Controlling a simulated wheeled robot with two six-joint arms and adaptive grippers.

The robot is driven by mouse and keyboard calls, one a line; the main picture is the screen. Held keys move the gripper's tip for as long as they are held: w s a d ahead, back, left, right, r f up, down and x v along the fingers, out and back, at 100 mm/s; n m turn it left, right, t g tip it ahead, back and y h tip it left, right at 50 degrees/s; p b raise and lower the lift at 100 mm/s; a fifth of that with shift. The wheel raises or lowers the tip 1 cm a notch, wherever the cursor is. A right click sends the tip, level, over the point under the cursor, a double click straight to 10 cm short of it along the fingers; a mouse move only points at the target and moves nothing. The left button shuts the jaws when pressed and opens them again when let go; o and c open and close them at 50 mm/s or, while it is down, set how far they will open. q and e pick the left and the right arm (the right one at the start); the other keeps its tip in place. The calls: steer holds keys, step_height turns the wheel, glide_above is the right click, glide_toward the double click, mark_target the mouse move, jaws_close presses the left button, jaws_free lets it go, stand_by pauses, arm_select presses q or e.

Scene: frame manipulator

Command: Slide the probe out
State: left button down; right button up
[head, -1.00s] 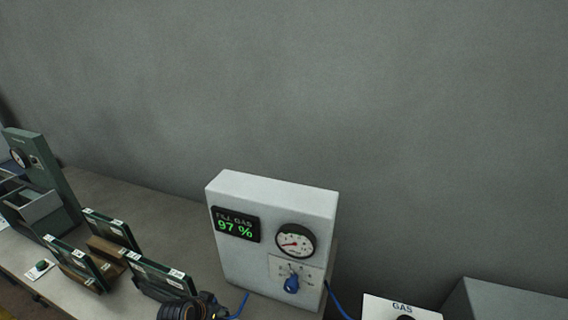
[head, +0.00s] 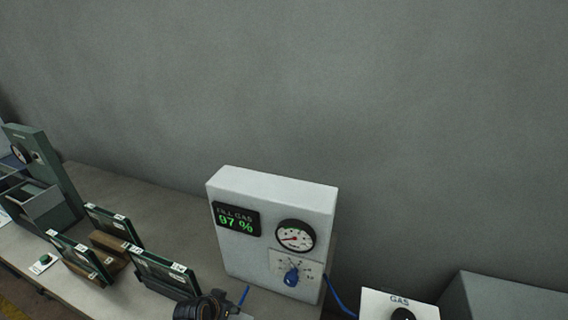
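A dark rounded part (head: 205,306), seemingly the end of my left arm, shows at the bottom edge in the head view. Its fingertips cannot be made out. A short blue piece (head: 244,295) stands just right of it, in front of the white box; whether this is the probe or its hose, and whether it is gripped, I cannot tell. The white box (head: 262,190) carries a display (head: 236,219) reading FILL GAS 97 %, a round dial (head: 295,236) and a blue knob (head: 291,277). My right gripper is not in view.
Several dark-framed panes stand in wooden racks on the bench, one pane (head: 163,271) close to the dark part. A blue hose (head: 337,298) runs at the white box's right side. A white GAS panel (head: 398,305) stands at bottom right. A grey-green stand (head: 45,170) is far left.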

arm_select(q)
steer(key=shift+s+d, duration=0.2)
steer(key=shift+d, duration=0.35)
steer(key=shift+a, duration=0.1)
steer(key=s+a+r, duration=0.3)
steer(key=r, duration=0.5)
steer(key=shift+a, duration=0.2)
stand_by(0.7)
